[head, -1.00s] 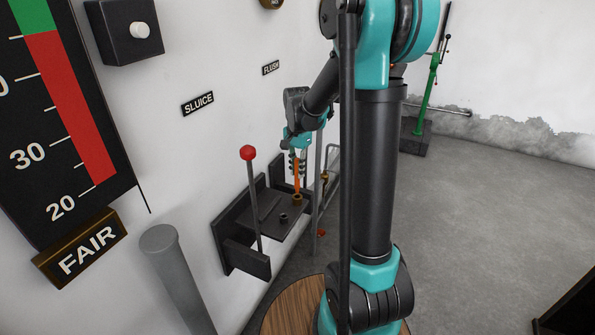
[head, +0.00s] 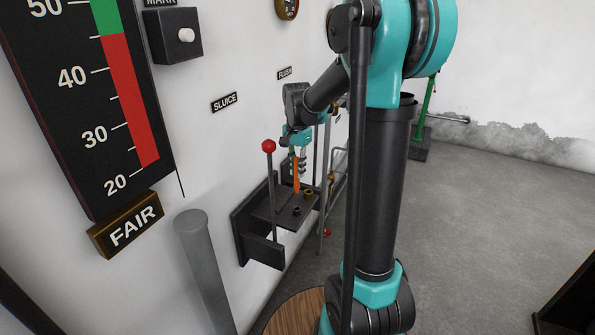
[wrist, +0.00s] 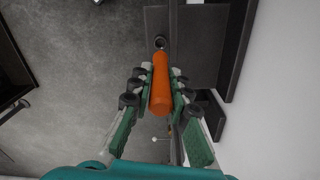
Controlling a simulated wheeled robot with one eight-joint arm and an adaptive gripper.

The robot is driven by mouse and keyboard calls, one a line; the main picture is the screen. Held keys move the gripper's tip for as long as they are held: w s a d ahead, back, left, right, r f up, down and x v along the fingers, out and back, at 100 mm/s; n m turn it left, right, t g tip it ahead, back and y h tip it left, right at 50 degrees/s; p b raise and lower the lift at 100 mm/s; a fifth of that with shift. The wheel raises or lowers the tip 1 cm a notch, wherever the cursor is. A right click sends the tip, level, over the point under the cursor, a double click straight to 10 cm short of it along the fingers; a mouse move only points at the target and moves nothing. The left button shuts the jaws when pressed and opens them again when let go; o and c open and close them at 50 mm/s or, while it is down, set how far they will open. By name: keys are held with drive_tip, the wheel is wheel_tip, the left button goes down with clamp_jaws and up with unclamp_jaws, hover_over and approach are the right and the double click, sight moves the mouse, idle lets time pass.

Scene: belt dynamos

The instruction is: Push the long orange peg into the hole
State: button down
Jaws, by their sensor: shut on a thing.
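My gripper (head: 297,150) is shut on the long orange peg (head: 296,174) and holds it roughly upright over a dark shelf (head: 265,208) on the wall. In the wrist view the peg (wrist: 161,88) lies between the two fingers (wrist: 152,95), and its far end is close to a round socket (wrist: 160,42). In the head view a brass-coloured ring (head: 308,194) is just right of the peg's lower end, and a darker ring (head: 296,209) is nearer. The peg appears outside both rings; whether its tip touches the shelf is unclear.
A red-knobbed lever (head: 269,146) stands at the shelf's near left side. Upright pipes (head: 324,190) stand to its right. A grey post (head: 203,265) is at the front left. The floor (head: 470,230) on the right is mostly clear.

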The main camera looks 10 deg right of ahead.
sight(297, 187)
drive_tip(key=shift+f, duration=2.9)
drive_tip(key=shift+f, duration=1)
drive_tip(key=shift+r, duration=0.15)
drive_tip(key=shift+r, duration=0.55)
drive_tip(key=shift+f, duration=0.65)
idle(0.7)
drive_tip(key=c, duration=1.3)
unclamp_jaws()
drive_tip(key=shift+c, duration=0.2)
